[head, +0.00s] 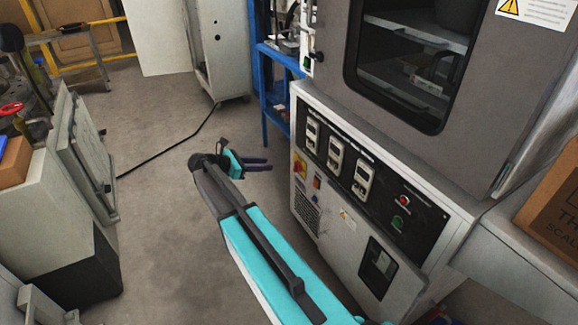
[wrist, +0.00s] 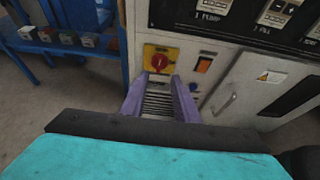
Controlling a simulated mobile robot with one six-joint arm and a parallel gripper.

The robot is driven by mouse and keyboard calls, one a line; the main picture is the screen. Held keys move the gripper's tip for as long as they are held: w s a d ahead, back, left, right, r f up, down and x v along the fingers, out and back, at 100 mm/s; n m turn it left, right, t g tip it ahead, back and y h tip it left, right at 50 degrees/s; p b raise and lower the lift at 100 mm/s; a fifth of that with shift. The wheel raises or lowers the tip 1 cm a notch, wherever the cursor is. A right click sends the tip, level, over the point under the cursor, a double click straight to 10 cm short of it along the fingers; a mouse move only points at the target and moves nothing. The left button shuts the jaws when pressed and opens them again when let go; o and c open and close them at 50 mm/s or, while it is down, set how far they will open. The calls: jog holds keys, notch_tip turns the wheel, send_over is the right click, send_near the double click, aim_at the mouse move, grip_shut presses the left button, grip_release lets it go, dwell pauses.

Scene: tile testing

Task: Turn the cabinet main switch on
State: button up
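The cabinet main switch (wrist: 160,59) is a red rotary knob on a yellow plate, on the cabinet's light front panel. It also shows in the head view (head: 299,168) near the panel's left edge. The exact angle of the knob is too small to tell. My gripper (wrist: 158,80) has its two purple fingers apart with nothing between them. They point at the panel, just below and in front of the switch in the wrist view. In the head view my gripper (head: 269,164) is left of the switch, with a visible gap to the panel.
An orange rocker switch (wrist: 204,65) sits right of the main switch. A panel handle (wrist: 225,103) is lower right. A blue shelf (head: 267,95) stands left of the cabinet. A grey machine (head: 50,200) stands at far left. The floor between (head: 165,180) is open, crossed by a black cable.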

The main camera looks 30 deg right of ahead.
aim_at(297, 167)
jog(key=b+x, duration=0.3)
jog(key=x, duration=1)
jog(key=shift+d, duration=0.1)
grip_shut()
